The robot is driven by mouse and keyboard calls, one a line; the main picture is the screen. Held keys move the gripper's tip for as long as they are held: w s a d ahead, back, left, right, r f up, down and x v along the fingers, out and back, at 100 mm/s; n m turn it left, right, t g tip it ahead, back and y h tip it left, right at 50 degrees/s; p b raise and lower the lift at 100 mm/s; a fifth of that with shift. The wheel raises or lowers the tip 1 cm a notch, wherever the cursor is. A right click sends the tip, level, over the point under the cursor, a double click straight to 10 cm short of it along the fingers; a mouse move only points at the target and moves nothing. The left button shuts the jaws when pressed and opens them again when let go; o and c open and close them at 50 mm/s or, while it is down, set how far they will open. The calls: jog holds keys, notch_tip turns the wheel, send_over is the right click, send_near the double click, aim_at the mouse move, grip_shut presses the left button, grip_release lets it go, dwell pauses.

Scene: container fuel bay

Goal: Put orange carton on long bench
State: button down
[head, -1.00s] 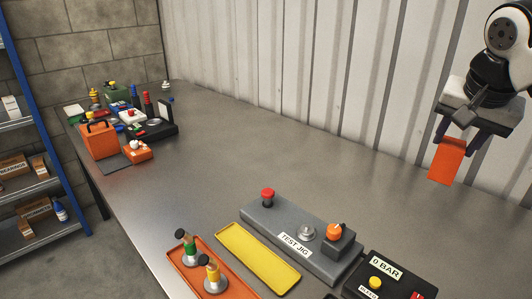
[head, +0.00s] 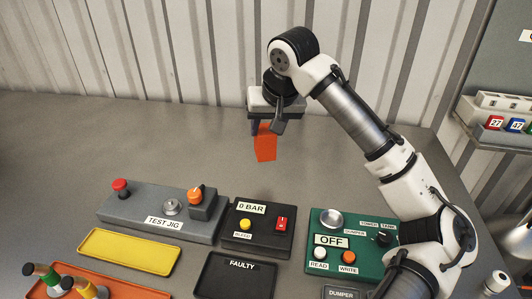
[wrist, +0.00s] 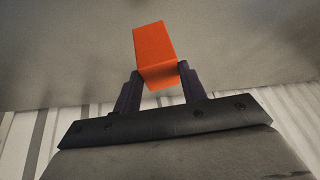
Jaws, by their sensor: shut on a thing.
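My gripper (head: 266,126) is shut on the orange carton (head: 265,146) and holds it near the corrugated wall. In the head view the carton hangs below the jaws, slightly tilted, over the grey metal long bench (head: 60,140). I cannot tell how much gap there is between the carton and the bench top. In the wrist view the orange carton (wrist: 154,52) sits between the two dark fingers of my gripper (wrist: 158,76). Bare grey surface shows behind it.
In front stand the grey test jig (head: 150,214), a black gauge box (head: 257,228) and a green read/write panel (head: 335,245). A yellow tray (head: 128,252), an orange tray with plungers and a black FAULTY tray (head: 235,280) lie nearer. The bench's back left is clear.

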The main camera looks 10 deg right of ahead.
aim_at(270, 151)
notch_tip(270, 151, down, 8)
jog(key=shift+f+p, duration=0.15)
jog(key=shift+p, duration=0.25)
jog(key=shift+f, duration=0.2)
jog(key=c, duration=0.8)
grip_release()
jog(key=b+v, duration=0.2)
jog(key=v, duration=1)
jog(key=shift+d+r, duration=0.1)
jog(key=shift+r, duration=0.1)
